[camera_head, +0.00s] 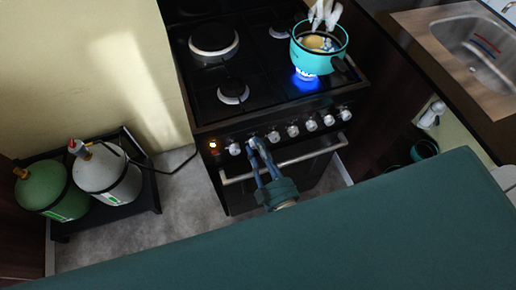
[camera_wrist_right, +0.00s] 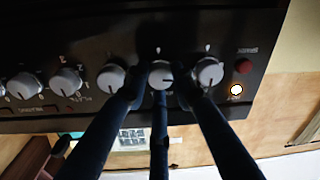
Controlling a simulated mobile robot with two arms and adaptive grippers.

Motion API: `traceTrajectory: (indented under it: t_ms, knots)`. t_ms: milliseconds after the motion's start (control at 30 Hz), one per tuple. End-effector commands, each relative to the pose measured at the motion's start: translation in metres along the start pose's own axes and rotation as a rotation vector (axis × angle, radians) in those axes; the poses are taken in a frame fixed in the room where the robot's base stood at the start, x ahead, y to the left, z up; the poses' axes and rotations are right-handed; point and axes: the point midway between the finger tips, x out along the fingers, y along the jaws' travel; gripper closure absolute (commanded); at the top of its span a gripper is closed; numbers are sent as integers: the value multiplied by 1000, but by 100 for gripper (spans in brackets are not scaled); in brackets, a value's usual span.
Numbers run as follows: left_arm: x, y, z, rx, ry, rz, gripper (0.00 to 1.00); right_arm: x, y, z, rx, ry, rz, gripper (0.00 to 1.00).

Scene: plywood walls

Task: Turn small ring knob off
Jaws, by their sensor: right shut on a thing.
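The black stove has a row of silver-white knobs along its front panel (camera_head: 205,133). My right gripper (camera_head: 251,142) reaches over the stove's front, its dark blue fingers closed around the second knob from the left. In the wrist view this knob (camera_wrist_right: 160,73) sits between the fingertips (camera_wrist_right: 158,92), with a knob on either side (camera_wrist_right: 111,77) (camera_wrist_right: 208,72). Which ring it serves cannot be read. A blue flame (camera_head: 304,80) burns under a turquoise pot (camera_head: 313,62) at the right of the hob. My left gripper is not in view.
A small orange lamp (camera_head: 213,145) glows at the panel's left end. An oven handle (camera_head: 290,160) runs below the knobs. Green (camera_head: 50,190) and white (camera_head: 108,172) gas cylinders stand in a black rack at left. A sink (camera_head: 478,52) is at right.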

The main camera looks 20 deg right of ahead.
Motion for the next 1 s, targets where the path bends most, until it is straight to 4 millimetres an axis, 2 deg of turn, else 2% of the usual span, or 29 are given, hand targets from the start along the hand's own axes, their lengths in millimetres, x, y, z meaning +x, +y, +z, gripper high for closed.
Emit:
traceTrajectory:
  t_ms: [133, 1000]
  knots:
    - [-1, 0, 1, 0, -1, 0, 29, -2, -2, 6, 119, -8, -2, 100]
    - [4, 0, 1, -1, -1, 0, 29, -4, -8, 8, 944, 18, 22, 100]
